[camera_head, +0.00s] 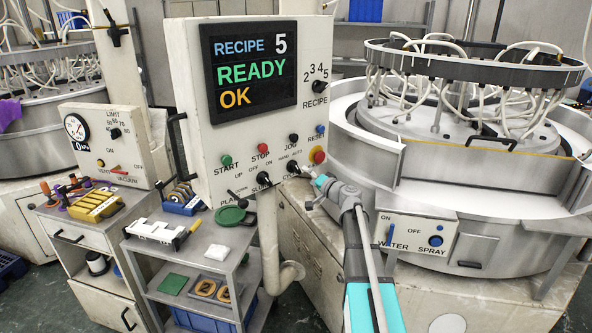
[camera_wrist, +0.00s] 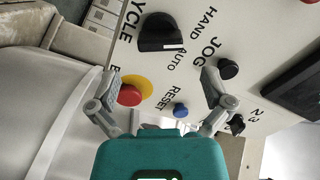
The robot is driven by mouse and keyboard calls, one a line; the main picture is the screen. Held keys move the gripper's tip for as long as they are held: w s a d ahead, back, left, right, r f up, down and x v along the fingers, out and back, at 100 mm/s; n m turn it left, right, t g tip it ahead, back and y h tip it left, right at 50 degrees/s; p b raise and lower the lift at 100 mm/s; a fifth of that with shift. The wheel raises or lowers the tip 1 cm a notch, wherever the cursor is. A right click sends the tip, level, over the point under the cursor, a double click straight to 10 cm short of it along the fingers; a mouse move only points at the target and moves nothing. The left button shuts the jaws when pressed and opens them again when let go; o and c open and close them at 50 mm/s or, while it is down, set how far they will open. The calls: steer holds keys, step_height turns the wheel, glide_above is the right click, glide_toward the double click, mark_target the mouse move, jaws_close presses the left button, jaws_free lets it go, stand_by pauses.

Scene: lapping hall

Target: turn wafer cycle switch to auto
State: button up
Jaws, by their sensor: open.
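The wafer cycle switch is a black knob (camera_wrist: 160,35) on the cream panel, between the part-cut CYCLE label and the HAND and AUTO labels. It also shows in the head view (camera_head: 293,169), low on the panel. I cannot tell for sure which label its pointer faces. My gripper (camera_wrist: 160,76) is open and empty, its two fingers spread apart, with the knob ahead of the gap between them and no contact visible. In the head view my gripper (camera_head: 308,187) is at the panel's lower right corner.
A red emergency button (camera_wrist: 130,94) on a yellow ring is close to one finger, and the black JOG button (camera_wrist: 228,68) to the other. The blue RESET button (camera_wrist: 180,110) lies between. The screen (camera_head: 249,65) reads RECIPE 5, READY, OK. A lapping machine (camera_head: 470,140) stands at right.

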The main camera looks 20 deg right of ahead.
mark_target(298, 170)
steer(key=shift+x, duration=3.4)
steer(key=c, duration=1)
